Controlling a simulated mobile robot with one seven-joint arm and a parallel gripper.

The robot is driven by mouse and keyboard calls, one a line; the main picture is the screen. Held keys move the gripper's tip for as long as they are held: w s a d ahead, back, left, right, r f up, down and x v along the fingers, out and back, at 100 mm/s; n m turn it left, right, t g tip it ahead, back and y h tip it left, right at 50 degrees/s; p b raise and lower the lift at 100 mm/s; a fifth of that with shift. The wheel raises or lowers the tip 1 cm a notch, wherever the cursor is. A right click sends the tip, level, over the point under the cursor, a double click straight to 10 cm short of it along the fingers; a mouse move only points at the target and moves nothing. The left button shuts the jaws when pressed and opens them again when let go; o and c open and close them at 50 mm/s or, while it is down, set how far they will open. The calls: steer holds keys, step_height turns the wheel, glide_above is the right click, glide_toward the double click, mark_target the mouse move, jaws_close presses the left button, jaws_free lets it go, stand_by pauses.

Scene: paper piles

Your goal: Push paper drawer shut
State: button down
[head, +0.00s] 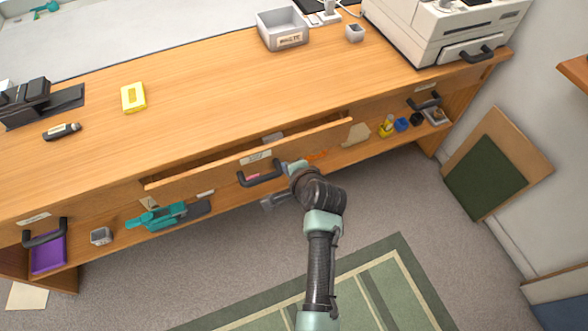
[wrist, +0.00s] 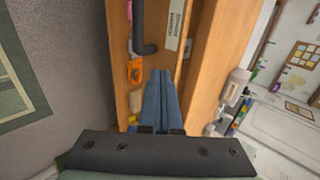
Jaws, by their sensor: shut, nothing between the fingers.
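The paper drawer (head: 220,166) sits in the middle of the wooden desk and is partly open, with a dark gap behind its front. Its front carries a dark handle (head: 262,178) and a white label. In the wrist view the dark handle (wrist: 143,35) and the label (wrist: 175,30) show at the top. My gripper (head: 285,167) is at the drawer front, just right of the handle. Its blue fingers (wrist: 160,82) are shut and empty, pointing toward the drawer front. I cannot tell whether the fingertips touch it.
A shelf below holds a teal tool (head: 170,216), a yellow item (head: 387,126) and small containers. A grey tray (head: 283,28), yellow pad (head: 133,97) and printer (head: 445,30) stand on the desk top. Open carpet (head: 150,270) lies in front.

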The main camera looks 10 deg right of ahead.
steer(key=a+v, duration=0.1)
steer(key=v, duration=0.3)
steer(key=m+t+y+b, duration=0.2)
steer(key=m+t+b, duration=0.6)
steer(key=m+b, duration=1)
glide_toward(247, 157)
steer(key=b+x, duration=0.2)
steer(key=x, duration=0.5)
steer(key=shift+s+a+f, duration=0.1)
steer(key=b+x, duration=0.1)
steer(key=x, duration=0.3)
steer(key=shift+w, duration=0.25)
steer(key=shift+w+a, duration=0.1)
steer(key=shift+w, duration=0.25)
steer(key=shift+s, duration=0.1)
